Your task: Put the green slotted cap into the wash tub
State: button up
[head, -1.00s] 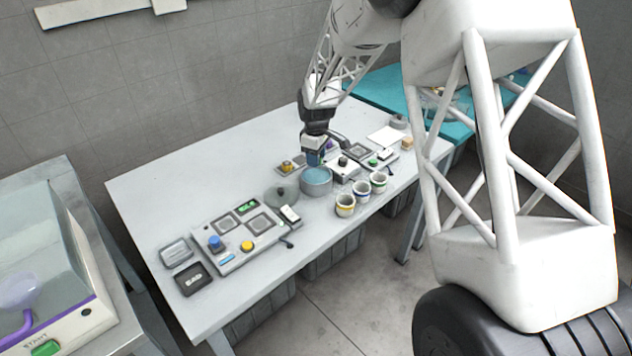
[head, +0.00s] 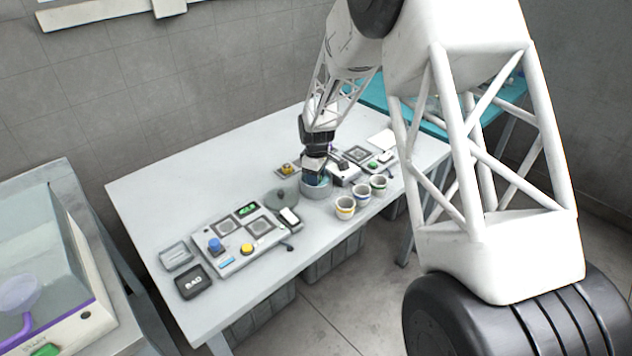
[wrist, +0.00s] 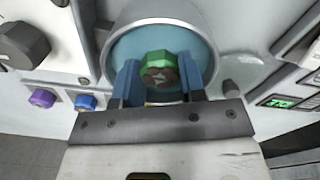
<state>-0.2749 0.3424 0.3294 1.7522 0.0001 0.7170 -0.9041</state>
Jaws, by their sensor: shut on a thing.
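The green slotted cap (wrist: 157,68) is between the two blue fingers of my gripper (wrist: 158,80), which is shut on it. The slotted face of the cap is toward the wrist camera. The wash tub (wrist: 118,28), a round grey vessel with a blue inside, lies around and below the cap in the wrist view. In the head view, my gripper (head: 315,178) points down into the mouth of the wash tub (head: 316,193). A bit of green shows at the fingers there. Whether the cap touches the tub floor cannot be told.
A grey lid with a knob (head: 281,200) lies left of the tub. A panel with buttons (head: 238,238) is at the front left. The table's (head: 165,190) back left is clear.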

jog(key=shift+f, duration=1.1)
jog(key=shift+f, duration=0.15)
jog(key=o, duration=0.6)
jog(key=shift+r, duration=6.15)
